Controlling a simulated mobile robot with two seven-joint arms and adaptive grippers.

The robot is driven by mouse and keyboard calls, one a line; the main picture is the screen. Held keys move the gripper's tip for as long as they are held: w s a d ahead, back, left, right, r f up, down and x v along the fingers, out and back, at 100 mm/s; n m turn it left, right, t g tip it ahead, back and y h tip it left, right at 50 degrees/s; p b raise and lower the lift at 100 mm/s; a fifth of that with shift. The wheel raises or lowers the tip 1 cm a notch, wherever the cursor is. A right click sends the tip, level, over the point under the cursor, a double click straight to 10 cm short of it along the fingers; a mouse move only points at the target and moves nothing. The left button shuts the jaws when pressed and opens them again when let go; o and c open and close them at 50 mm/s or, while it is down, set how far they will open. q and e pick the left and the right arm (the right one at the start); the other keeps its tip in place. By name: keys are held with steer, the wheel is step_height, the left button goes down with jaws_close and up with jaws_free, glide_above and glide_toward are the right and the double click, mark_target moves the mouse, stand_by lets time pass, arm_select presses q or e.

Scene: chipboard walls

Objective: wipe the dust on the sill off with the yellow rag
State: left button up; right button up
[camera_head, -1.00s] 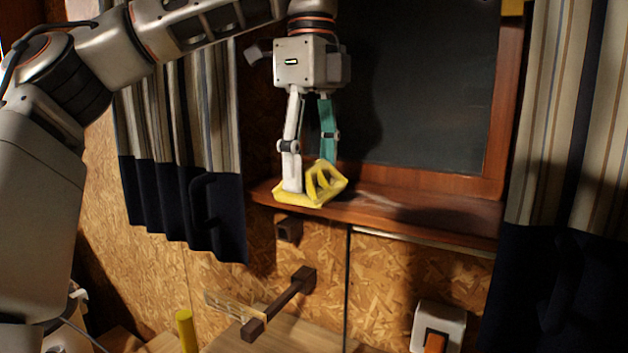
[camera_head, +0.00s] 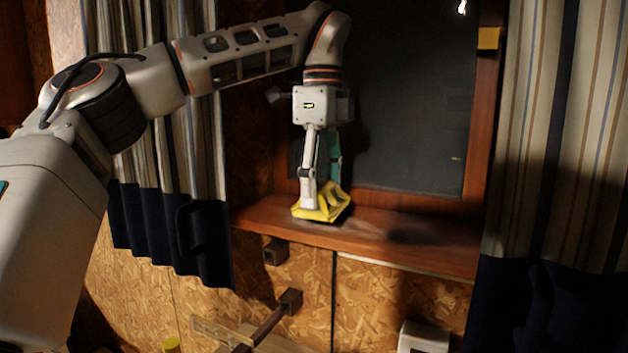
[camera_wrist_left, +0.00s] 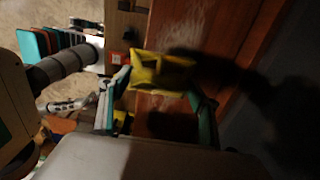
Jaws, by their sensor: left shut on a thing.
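The yellow rag (camera_head: 322,205) is folded and held in my left gripper (camera_head: 322,188), which points down. The rag sits at the sill (camera_head: 270,222), near its left part, and appears to touch it. In the left wrist view the rag (camera_wrist_left: 165,72) is between the two fingers of my left gripper (camera_wrist_left: 160,90). A pale, streaky patch of dust (camera_wrist_left: 190,30) shows on the wood beyond the rag there. In the head view a faint greyish area (camera_head: 365,228) lies just right of the rag, partly in shadow. My right gripper is in neither view.
A dark window pane (camera_head: 415,110) stands behind the sill. Striped curtains hang at the left (camera_head: 205,150) and right (camera_head: 545,130). A dark handrail (camera_head: 275,315) and a white box (camera_head: 423,338) are on the chipboard wall below. The sill's right part is clear.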

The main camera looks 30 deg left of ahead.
mark_target(328, 181)
arm_select(q)
steer(key=w+p, duration=0.1)
steer(key=w, duration=0.2)
steer(key=shift+a+p, duration=0.1)
steer(key=shift+p, duration=0.3)
steer(key=shift+f+b, duration=0.55)
steer(key=shift+f, duration=0.35)
steer(key=shift+s+f+b, duration=0.1)
steer(key=shift+f+b, duration=0.2)
steer(key=shift+b, duration=0.15)
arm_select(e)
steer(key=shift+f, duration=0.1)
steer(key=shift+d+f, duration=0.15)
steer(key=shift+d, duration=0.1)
arm_select(q)
steer(key=shift+f+b, duration=0.3)
steer(key=shift+f, duration=0.15)
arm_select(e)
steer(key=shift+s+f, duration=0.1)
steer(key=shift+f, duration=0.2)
arm_select(q)
steer(key=shift+a, duration=0.1)
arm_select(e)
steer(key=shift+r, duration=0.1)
